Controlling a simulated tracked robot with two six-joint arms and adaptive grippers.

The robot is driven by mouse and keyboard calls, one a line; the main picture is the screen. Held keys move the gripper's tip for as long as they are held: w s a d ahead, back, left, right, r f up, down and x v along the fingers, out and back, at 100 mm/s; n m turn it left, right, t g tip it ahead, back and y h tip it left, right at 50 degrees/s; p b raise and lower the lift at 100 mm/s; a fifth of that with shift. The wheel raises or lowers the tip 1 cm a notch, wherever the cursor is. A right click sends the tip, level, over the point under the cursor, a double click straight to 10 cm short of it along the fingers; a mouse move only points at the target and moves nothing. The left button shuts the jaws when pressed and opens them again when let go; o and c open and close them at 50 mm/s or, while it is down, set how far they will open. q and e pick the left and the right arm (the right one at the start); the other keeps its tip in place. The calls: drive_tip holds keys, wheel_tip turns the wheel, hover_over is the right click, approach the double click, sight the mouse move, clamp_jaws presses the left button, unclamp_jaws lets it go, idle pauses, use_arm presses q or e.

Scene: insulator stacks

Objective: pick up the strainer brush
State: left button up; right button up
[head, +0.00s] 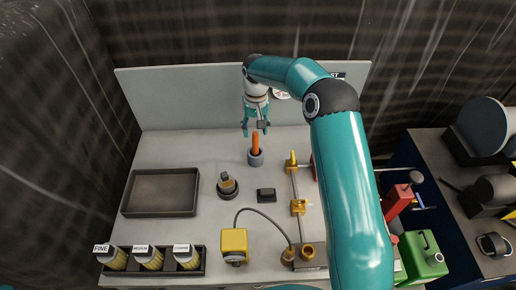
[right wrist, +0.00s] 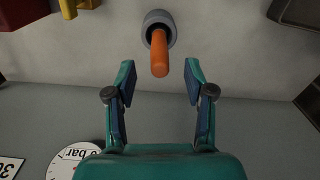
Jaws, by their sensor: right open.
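The strainer brush appears to be the orange handle (head: 255,143) standing upright in a grey round holder (head: 256,159) near the back of the bench; its lower part is hidden in the holder. My right gripper (head: 256,129) is open and empty, pointing down just above the handle. In the right wrist view the handle (right wrist: 159,52) lies sideways midway between the fingers, with its end near the level of the fingertips (right wrist: 159,75). The fingers do not touch it. My left gripper is not in view.
An empty dark tray (head: 160,193) lies at the left. A rack of labelled containers (head: 151,259) is at the front left. A yellow box (head: 234,243), a small black block (head: 266,195) and yellow fittings (head: 298,207) stand nearby. A grey back panel (head: 190,99) rises close behind the gripper.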

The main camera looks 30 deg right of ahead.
sight(255, 144)
wheel_tip(255, 144, down, 2)
drive_tip(key=shift+f+b, duration=0.25)
drive_tip(key=shift+b, duration=0.35)
drive_tip(key=shift+f+b, duration=1.65)
drive_tip(key=shift+f, duration=1.05)
drive_tip(key=shift+r, duration=0.1)
drive_tip(key=shift+c, duration=0.5)
clamp_jaws()
